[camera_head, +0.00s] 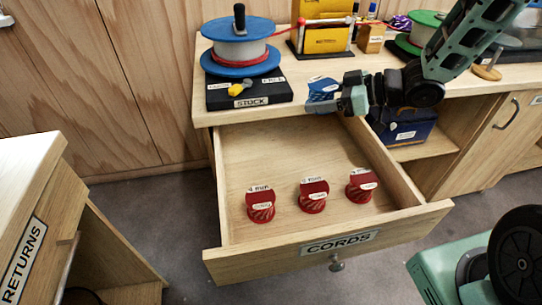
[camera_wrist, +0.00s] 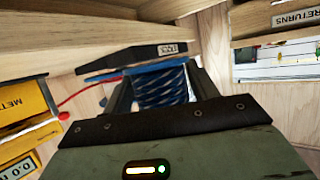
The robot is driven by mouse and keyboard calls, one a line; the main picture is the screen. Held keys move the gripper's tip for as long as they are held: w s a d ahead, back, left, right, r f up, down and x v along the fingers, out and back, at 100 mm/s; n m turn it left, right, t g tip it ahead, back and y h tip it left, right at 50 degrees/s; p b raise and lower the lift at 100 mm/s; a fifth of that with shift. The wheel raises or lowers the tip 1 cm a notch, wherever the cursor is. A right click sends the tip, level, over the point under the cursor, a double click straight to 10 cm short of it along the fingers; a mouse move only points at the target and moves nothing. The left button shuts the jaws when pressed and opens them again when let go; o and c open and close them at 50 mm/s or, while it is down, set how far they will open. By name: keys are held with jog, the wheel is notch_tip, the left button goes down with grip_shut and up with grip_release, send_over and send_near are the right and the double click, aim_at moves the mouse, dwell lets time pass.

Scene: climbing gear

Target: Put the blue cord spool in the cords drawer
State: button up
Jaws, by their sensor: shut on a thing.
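The blue cord spool (camera_head: 322,90) is small, with blue flanges and a white label, and is held at the tip of my gripper (camera_head: 340,98). My gripper is shut on it, above the back right part of the open drawer, near the worktop's front edge. In the wrist view the blue wound cord (camera_wrist: 165,85) shows between the two dark fingers. The cords drawer (camera_head: 340,243) is pulled out and labelled CORDS. Inside it several red cord spools, a group of 3, stand in a row near the front: left (camera_head: 260,204), middle (camera_head: 313,195) and right (camera_head: 361,185).
On the worktop a large blue-flanged reel (camera_head: 239,50) stands on a black STOCK base (camera_head: 250,92). A yellow display (camera_head: 325,30) and a green reel (camera_head: 425,28) stand behind. A RETURNS cabinet (camera_head: 25,250) is at left. The drawer's back and middle floor is clear.

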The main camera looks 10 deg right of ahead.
jog(key=f, duration=0.4)
jog(key=f+b, duration=0.1)
jog(key=f, duration=0.4)
jog(key=a+f+b, duration=0.1)
jog(key=f, duration=0.4)
jog(key=shift+w, duration=0.25)
jog(key=w+a, duration=0.2)
jog(key=a, duration=0.1)
jog(key=shift+a+r, duration=0.1)
jog(key=shift+a, duration=0.2)
jog(key=shift+d+f, duration=0.1)
jog(key=shift+f, duration=0.5)
jog(key=shift+f, duration=0.15)
jog(key=shift+f+b, duration=0.45)
jog(key=shift+b, duration=0.15)
